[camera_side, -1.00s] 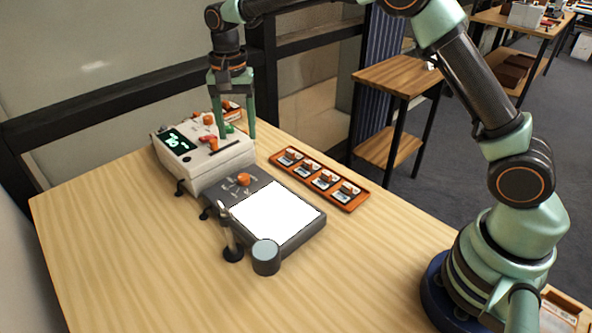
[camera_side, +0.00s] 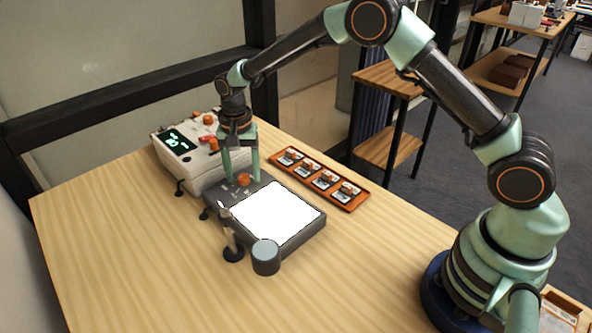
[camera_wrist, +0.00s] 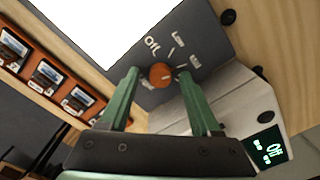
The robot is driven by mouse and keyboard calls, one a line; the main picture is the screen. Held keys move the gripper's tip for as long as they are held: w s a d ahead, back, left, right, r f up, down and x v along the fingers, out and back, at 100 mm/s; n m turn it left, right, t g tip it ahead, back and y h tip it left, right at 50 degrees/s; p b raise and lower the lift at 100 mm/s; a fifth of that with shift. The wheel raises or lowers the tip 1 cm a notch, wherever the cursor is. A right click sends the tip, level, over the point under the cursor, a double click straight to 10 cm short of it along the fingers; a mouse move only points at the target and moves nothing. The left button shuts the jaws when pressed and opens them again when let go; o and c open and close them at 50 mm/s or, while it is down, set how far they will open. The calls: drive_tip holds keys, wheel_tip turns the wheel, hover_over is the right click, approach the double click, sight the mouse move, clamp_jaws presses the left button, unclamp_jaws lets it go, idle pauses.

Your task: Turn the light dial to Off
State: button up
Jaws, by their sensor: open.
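The orange light dial (camera_side: 244,179) sits on the dark panel of the light box (camera_side: 290,250), whose screen glows bright white. In the wrist view, the dial (camera_wrist: 161,74) has printed labels around it; one reads Off (camera_wrist: 152,44). I cannot tell which label the dial points at. My gripper (camera_side: 241,178) is open, pointing down at the dial. In the wrist view my gripper (camera_wrist: 160,76) has one finger on each side of the dial, with gaps showing. I cannot tell whether the fingertips reach its height.
A white instrument (camera_side: 205,175) with a green display and orange knobs stands behind the light box. An orange tray (camera_side: 352,203) of several slides lies to the right. A small post (camera_side: 231,238) and a grey cylinder (camera_side: 266,259) stand in front. The table's front left is clear.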

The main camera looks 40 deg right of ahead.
clamp_jaws()
drive_tip(key=shift+n, duration=0.3)
drive_tip(key=n, duration=0.3)
drive_tip(key=shift+n, duration=0.3)
drive_tip(key=n, duration=0.4)
drive_tip(key=shift+n, duration=0.3)
drive_tip(key=n, duration=0.4)
drive_tip(key=shift+n, duration=2.5)
